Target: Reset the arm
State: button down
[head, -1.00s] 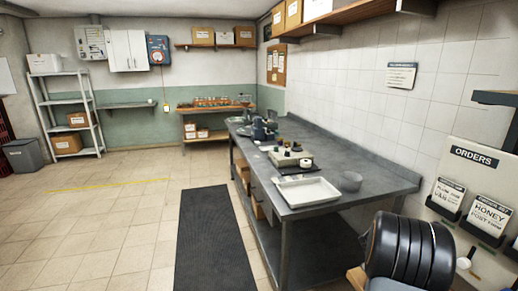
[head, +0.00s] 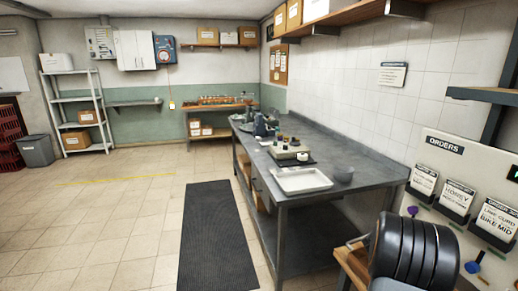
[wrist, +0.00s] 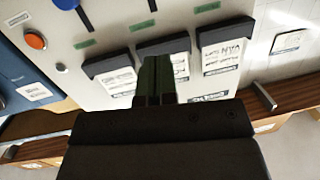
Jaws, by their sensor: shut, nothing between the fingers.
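My gripper (wrist: 162,78) shows in the wrist view, its two dark green fingers together and nothing between them. It points toward the orders panel (wrist: 120,30), in front of the middle card holder. My arm shows at the lower right of the head view as a black ribbed part, close to the orders panel (head: 440,170). The fingers are not visible in the head view. I cannot tell whether the fingertips touch the panel.
The tiled floor (head: 90,220) at the left is clear. A wooden shelf (head: 345,20) hangs above.

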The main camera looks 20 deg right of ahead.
jog(key=w+a+f+n+t+y, duration=0.25)
jog(key=a+y, duration=0.25)
jog(key=a, duration=0.3)
jog(key=w+a+f+n+t+y, duration=0.1)
jog(key=a+f+n+y, duration=0.2)
jog(key=a, duration=0.5)
jog(key=w+a+f+n+t+y, duration=0.1)
jog(key=w+a+n+y, duration=0.15)
jog(key=a+y, duration=0.45)
jog(key=s+a+r+n+g, duration=0.1)
jog(key=s+a+r+n, duration=0.1)
jog(key=a, duration=0.6)
jog(key=s+a+r+n+y, duration=0.1)
jog(key=s+a+r+n, duration=0.2)
jog(key=s+a, duration=0.4)
jog(key=s+a+r+n+g, duration=0.1)
jog(key=s+a+n, duration=0.3)
jog(key=a, duration=0.5)
jog(key=shift+s+r+n+g+y, duration=0.3)
jog(key=shift+r+g, duration=0.05)
jog(key=shift+r, duration=0.5)
jog(key=shift+d+f, duration=0.1)
